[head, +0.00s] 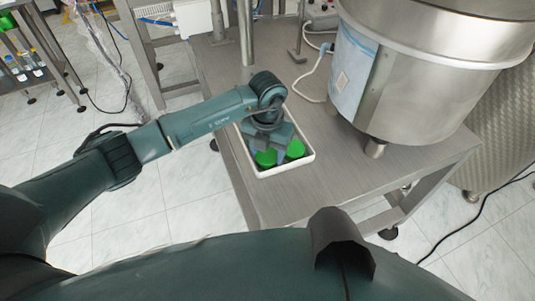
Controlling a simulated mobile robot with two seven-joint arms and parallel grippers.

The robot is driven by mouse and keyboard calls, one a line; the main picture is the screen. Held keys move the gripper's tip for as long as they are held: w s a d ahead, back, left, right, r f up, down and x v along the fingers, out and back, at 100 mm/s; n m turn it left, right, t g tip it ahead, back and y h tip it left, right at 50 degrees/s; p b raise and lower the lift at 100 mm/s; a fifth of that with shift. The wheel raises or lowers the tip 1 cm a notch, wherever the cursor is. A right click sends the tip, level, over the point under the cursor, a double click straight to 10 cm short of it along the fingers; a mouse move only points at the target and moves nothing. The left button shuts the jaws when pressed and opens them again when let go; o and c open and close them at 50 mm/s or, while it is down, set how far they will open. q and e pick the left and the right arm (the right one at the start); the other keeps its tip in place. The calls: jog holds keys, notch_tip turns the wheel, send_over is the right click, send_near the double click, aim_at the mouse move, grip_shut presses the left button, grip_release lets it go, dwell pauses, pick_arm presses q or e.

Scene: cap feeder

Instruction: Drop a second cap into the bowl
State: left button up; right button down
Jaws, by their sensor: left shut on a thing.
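A white-rimmed tray (285,168) stands on the steel table and holds green caps. One green cap (266,158) shows at the near left of the tray, and another green cap (296,149) lies to its right. My left gripper (268,152) points down into the tray and is shut on a green cap, seemingly the left one; its wrist hides the far part of the tray. The large steel bowl (430,85) of the feeder stands to the right, its inside mostly out of frame. My right gripper is not in view.
The steel table (330,170) is bare between the tray and the bowl's foot. A grey cable (308,80) runs on the table behind the tray, near upright steel posts (246,40). A shelf with bottles (25,65) stands far left.

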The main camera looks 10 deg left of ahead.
aim_at(267, 155)
pick_arm(q)
notch_tip(267, 155, up, 10)
jog(key=shift+f, duration=0.25)
